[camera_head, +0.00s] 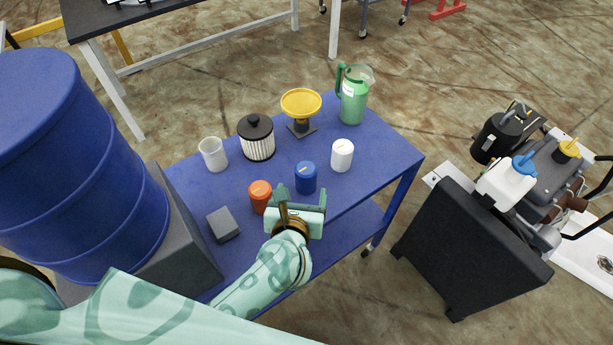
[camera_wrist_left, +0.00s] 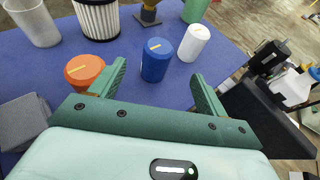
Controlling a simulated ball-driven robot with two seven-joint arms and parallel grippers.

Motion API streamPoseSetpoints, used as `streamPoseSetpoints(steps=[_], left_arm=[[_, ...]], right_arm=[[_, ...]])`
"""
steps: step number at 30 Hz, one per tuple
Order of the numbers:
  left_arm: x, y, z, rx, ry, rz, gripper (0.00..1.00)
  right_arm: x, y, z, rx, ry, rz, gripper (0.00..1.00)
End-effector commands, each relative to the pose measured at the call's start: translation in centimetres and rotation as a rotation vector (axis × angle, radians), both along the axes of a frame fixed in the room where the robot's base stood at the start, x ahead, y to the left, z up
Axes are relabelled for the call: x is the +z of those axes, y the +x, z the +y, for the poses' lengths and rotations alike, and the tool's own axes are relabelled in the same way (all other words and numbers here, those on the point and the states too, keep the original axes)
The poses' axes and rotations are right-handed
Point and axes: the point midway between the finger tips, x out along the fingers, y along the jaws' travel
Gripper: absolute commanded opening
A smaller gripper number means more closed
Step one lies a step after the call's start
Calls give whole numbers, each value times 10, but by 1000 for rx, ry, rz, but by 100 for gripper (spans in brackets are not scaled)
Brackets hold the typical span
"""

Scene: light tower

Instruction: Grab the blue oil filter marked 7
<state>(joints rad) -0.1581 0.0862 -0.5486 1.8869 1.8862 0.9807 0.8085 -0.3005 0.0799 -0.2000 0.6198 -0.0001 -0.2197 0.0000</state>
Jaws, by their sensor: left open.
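The blue oil filter (camera_head: 306,178) stands upright on a blue table, between an orange filter (camera_head: 260,195) and a white filter (camera_head: 342,154). My left gripper (camera_head: 300,197) is open at the table's near side, just in front of the blue filter. In the left wrist view the blue filter (camera_wrist_left: 157,60) stands ahead of the gap between the open fingers (camera_wrist_left: 158,85), with nothing between them. The orange filter (camera_wrist_left: 85,72) is close to the left finger there, and the white filter (camera_wrist_left: 194,42) is behind to the right. No number is readable on the blue filter. My right gripper is not seen.
On the blue table (camera_head: 385,160) stand a clear cup (camera_head: 213,154), a black-capped pleated filter (camera_head: 257,138), a yellow funnel (camera_head: 301,103), a green jug (camera_head: 354,95) and a grey block (camera_head: 222,224). A blue barrel (camera_head: 85,160) is at left, an engine (camera_head: 540,170) at right.

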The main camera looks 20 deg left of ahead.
Motion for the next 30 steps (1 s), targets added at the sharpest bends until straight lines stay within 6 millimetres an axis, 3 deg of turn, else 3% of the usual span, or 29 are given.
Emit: streamPoseSetpoints(steps=[3,6,12,19,29,30], left_arm=[[-12,27,5,1,2,-2,76],[-18,42,7,1,2,-2,76],[-25,56,10,1,1,-1,76],[-41,89,16,0,2,-1,76],[-42,98,18,1,1,-1,76],[-42,98,18,0,1,-1,65]], right_arm=[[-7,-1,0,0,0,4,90],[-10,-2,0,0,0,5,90],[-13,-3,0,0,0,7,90],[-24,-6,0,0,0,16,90],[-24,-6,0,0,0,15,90],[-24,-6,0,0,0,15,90]])
